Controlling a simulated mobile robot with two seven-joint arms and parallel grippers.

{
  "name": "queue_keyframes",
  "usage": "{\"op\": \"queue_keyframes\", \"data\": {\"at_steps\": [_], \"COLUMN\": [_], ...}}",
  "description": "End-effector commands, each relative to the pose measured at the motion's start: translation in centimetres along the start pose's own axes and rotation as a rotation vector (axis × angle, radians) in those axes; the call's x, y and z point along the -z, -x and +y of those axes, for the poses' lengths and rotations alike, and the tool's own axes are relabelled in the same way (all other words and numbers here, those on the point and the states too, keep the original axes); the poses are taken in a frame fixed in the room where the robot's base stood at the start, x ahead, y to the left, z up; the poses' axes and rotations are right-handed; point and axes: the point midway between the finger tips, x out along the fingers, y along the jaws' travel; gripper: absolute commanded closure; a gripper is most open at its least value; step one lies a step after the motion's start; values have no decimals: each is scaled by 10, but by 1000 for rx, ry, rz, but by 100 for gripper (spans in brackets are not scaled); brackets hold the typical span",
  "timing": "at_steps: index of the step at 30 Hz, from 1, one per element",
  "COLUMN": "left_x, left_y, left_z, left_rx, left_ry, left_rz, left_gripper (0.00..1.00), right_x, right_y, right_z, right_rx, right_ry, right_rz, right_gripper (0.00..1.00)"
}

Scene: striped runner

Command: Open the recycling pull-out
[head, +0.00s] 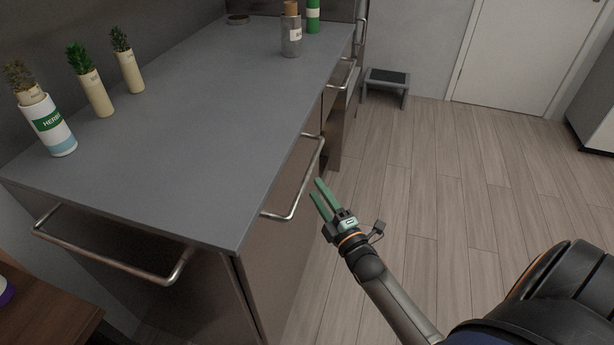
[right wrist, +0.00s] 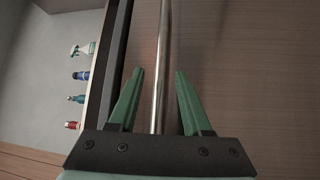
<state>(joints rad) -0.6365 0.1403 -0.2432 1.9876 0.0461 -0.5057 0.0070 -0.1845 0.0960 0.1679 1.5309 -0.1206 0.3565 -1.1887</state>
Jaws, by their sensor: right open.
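A brown cabinet front (head: 270,255) under the grey counter carries a long metal bar handle (head: 307,181); no label shows that it is the recycling pull-out. The front looks closed. My right gripper (head: 315,188) is open with green fingers, just to the right of this handle in the head view. In the right wrist view the handle bar (right wrist: 163,40) runs between the two open fingers (right wrist: 160,72), with a gap on each side; I cannot tell how deep it sits between them. My left gripper is out of view.
The counter (head: 200,120) holds several potted plants and bottles along its edges. Another bar handle (head: 115,255) sticks out at the near end. A low step stool (head: 385,85) stands behind. The wooden floor (head: 470,230) at right is clear.

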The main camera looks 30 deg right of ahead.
Motion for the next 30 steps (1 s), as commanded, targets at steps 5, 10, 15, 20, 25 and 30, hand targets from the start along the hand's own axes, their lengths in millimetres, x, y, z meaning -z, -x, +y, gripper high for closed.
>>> {"op": "queue_keyframes", "data": {"at_steps": [5, 10, 15, 20, 25, 30], "left_x": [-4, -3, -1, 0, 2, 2], "left_y": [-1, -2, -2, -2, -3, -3], "left_z": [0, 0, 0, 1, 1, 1], "left_rx": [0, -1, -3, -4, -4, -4], "left_ry": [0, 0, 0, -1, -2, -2], "left_rz": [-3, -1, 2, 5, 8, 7], "left_gripper": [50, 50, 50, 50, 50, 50], "right_x": [0, 0, 0, 0, 0, 0], "right_y": [-35, -56, -64, -66, -65, -65], "right_z": [0, -1, -1, -1, -1, -1], "right_rx": [-2, 1, 2, 3, 2, 2], "right_ry": [0, -1, -2, -2, -2, -2], "right_rz": [0, 0, -1, 0, 0, 0], "right_gripper": [51, 51, 51, 51, 57, 76]}}
